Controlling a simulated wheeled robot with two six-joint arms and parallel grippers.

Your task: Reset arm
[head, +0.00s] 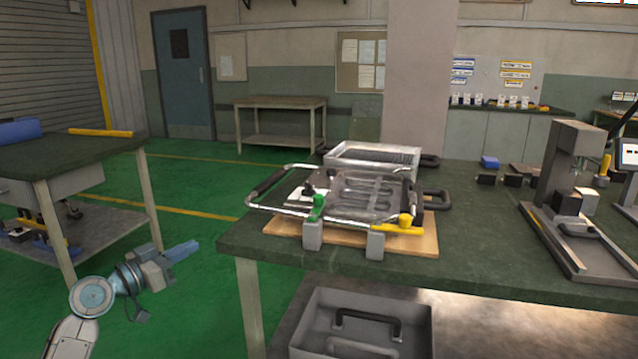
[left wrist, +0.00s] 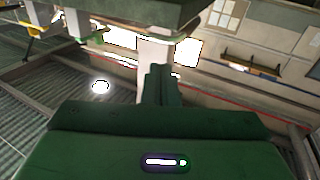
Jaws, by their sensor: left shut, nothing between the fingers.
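My left arm comes in at the lower left of the head view. Its gripper (head: 183,252) is shut and empty, held over the green floor to the left of the workbench (head: 480,255) and below its top. In the left wrist view the closed fingers (left wrist: 158,82) stand together at the middle, with nothing between them. On the bench, a metal frame fixture with a heating element (head: 365,195) sits on a wooden board (head: 425,238). It has black handles, a green clamp (head: 318,207) and a yellow clamp (head: 400,226). My right gripper does not show.
A side table (head: 90,152) with a yellow bar on it stands at the left. A wire-bottomed tray (head: 375,152) lies behind the fixture. A press (head: 570,195) stands at the right of the bench. A grey bin (head: 360,325) sits below it. Green floor between the tables is open.

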